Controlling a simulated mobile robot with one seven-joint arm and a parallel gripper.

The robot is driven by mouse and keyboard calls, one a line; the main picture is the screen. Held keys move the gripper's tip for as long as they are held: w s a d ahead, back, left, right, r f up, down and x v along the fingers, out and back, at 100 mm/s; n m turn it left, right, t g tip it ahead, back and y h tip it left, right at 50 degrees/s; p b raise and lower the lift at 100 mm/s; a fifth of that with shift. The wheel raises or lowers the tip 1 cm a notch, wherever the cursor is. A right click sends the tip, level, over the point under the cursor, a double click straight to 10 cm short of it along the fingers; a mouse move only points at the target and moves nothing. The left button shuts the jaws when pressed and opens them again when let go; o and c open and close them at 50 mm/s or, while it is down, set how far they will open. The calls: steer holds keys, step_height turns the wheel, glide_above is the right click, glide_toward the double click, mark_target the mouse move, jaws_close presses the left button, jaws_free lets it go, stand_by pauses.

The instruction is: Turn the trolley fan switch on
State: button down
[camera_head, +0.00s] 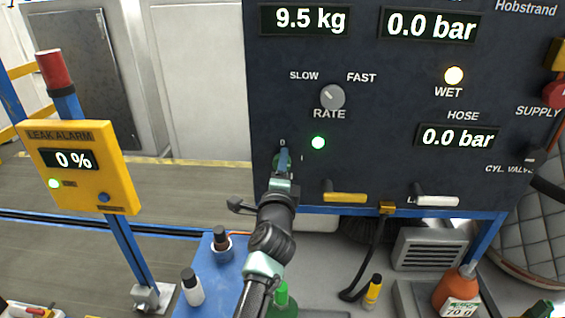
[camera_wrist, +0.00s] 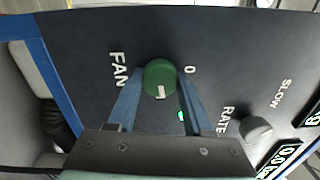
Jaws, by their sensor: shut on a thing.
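The fan switch is a round green knob (camera_wrist: 160,74) on the dark panel, with FAN printed on one side and 0 on the other in the wrist view. A white mark shows at the knob's lower edge there, on the side where the head view shows the I label. My gripper (camera_wrist: 160,95) is shut on the knob, with one blue finger on each side. In the head view my gripper (camera_head: 283,160) reaches up to the panel and mostly hides the knob. A green lamp (camera_head: 318,142) beside the switch is lit.
The grey RATE knob (camera_head: 332,96) sits above and right of the switch. A yellow lever (camera_head: 345,197) and a white lever (camera_head: 437,201) stick out along the panel's lower edge. A yellow leak alarm box (camera_head: 80,165) stands on a post at left.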

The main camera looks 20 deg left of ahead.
steer(key=shift+m, duration=0.8)
steer(key=shift+c, duration=1.5)
jaws_free()
steer(key=p+v, duration=0.1)
steer(key=v, duration=1.2)
